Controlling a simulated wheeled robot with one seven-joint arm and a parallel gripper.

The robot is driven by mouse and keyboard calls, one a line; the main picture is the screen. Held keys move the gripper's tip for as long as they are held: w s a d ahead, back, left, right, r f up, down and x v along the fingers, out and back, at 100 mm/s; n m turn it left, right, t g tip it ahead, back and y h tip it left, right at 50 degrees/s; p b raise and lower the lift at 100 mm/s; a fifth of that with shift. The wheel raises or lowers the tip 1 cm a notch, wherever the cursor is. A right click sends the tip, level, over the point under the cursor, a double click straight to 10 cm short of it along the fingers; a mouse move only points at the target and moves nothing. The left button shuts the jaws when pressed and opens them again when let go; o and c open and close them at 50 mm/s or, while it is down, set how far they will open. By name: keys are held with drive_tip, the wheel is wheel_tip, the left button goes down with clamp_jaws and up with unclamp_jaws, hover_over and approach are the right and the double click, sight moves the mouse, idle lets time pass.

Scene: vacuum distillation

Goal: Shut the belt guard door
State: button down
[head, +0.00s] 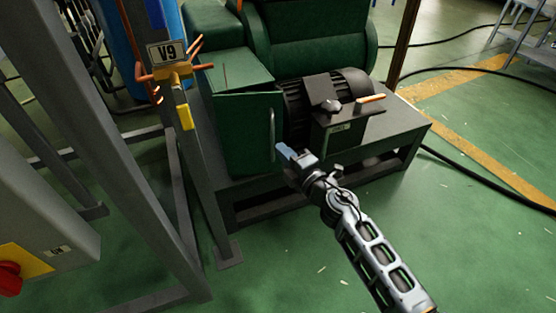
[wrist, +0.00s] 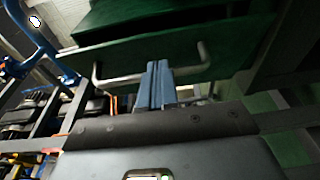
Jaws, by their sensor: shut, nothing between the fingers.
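The green belt guard door (head: 245,135) is on the front of the green guard box (head: 238,70), left of the black motor. In the wrist view the door (wrist: 135,52) has a dark gap between it and the box behind, so it looks slightly ajar. Its metal bar handle (head: 272,134) is upright near the right edge; it also spans the wrist view (wrist: 120,80). My gripper (head: 281,148) is shut and empty at the handle's lower end in the head view. Its blue fingers (wrist: 157,65) overlap the handle's middle in the wrist view; contact is unclear.
The black motor (head: 345,85) with a plate and orange-handled part stands right of the guard on a dark frame base (head: 405,128). A grey post with the V9 valve (head: 172,72) stands close left. The green floor (head: 470,230) at right is mostly clear, with a black cable.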

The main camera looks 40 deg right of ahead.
drive_tip(key=shift+w+d+p, duration=0.8)
drive_tip(key=shift+w+d, duration=0.9)
drive_tip(key=shift+d, duration=0.3)
